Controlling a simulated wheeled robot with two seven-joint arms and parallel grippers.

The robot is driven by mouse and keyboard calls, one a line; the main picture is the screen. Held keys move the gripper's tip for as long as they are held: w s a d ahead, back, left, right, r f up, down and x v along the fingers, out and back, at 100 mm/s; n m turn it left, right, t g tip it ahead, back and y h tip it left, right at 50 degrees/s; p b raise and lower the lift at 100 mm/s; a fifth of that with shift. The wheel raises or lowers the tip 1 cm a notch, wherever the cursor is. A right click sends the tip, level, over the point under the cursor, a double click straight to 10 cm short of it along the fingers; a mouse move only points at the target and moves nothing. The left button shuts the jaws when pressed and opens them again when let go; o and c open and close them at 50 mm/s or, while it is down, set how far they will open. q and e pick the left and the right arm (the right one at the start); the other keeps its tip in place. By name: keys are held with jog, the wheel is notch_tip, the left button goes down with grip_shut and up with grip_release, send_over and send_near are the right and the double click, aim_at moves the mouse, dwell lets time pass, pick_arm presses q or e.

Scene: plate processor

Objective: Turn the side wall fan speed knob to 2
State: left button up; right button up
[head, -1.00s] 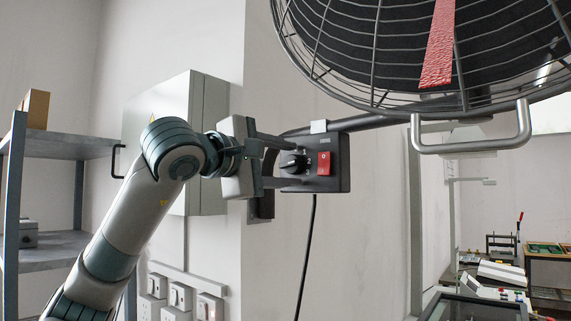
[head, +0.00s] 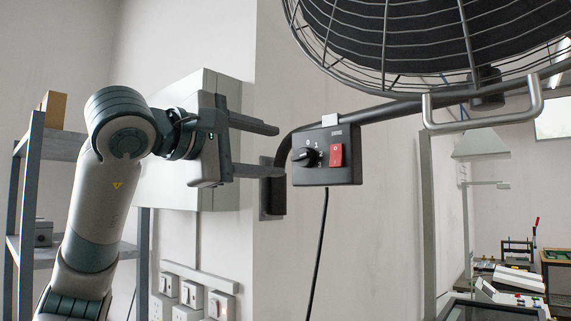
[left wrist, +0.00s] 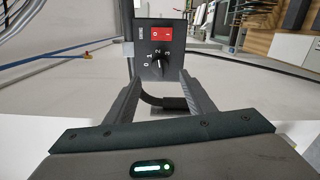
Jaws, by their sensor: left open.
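The fan speed knob (head: 306,157) is black and sits on the dark control box (head: 325,176), left of a red switch (head: 337,155). In the left wrist view the knob (left wrist: 159,66) shows between and beyond the fingertips, with the marks 0, 1, 2 and 3 around it. Its grip looks roughly in line with the 2, but the exact pointer is too small to be sure. My left gripper (head: 280,150) is open and empty, left of the box and apart from the knob. My right gripper is not in view.
The caged fan (head: 430,45) hangs above, with a metal handle (head: 485,122) below it. A black cable (head: 318,255) hangs from the box. A grey wall cabinet (head: 165,195) stands behind my left gripper, with wall switches (head: 192,294) below and shelving (head: 30,190) at left.

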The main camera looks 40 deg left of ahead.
pick_arm(q)
jog(key=s+b, duration=0.2)
jog(key=s, duration=0.6)
jog(key=shift+s+a, duration=0.3)
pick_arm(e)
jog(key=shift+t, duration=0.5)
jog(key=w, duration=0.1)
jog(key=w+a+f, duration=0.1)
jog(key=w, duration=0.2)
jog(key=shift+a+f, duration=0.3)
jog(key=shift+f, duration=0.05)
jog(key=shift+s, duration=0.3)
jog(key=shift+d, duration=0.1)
